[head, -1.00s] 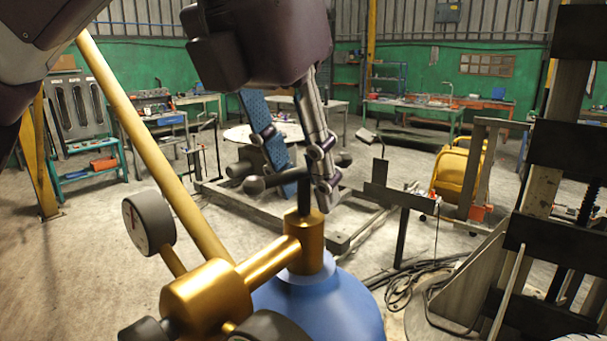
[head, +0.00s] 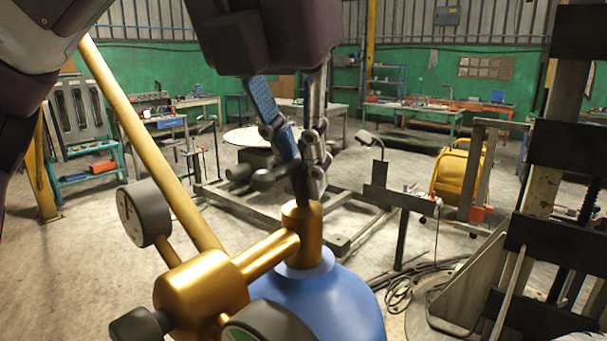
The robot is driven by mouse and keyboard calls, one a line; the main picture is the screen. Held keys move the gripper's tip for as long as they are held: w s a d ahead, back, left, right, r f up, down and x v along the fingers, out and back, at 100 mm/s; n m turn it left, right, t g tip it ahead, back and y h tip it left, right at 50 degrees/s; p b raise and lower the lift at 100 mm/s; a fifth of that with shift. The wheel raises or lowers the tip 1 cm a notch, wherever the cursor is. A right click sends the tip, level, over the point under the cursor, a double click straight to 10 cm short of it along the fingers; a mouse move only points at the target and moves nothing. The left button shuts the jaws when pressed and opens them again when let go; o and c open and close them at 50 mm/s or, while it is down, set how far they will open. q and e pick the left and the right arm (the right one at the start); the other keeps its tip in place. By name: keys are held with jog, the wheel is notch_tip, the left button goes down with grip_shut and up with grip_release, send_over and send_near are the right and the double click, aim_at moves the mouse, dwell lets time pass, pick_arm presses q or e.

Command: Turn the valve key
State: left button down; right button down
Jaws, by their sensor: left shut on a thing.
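The valve key (head: 300,191) is a dark T-shaped handle standing upright in the brass valve (head: 303,222) on top of a blue cylinder (head: 325,300). One rounded end of its bar sticks out to the left of the fingers; the other end is hidden behind them. My left gripper (head: 296,160) comes down from above, with one blue-padded finger on the left and one grey finger on the right. It is shut on the key around the middle of its bar, just above the valve. My right gripper is not in view.
A brass regulator body (head: 203,290) with a round gauge (head: 144,213) and a second gauge (head: 268,325) sits close at front left. A steel frame (head: 560,200) stands at right. Workbenches are far back.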

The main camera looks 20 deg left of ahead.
pick_arm(q)
jog(key=c, duration=2)
grip_release()
jog(key=shift+o, duration=0.2)
jog(key=v, duration=1.2)
jog(key=shift+a, duration=0.1)
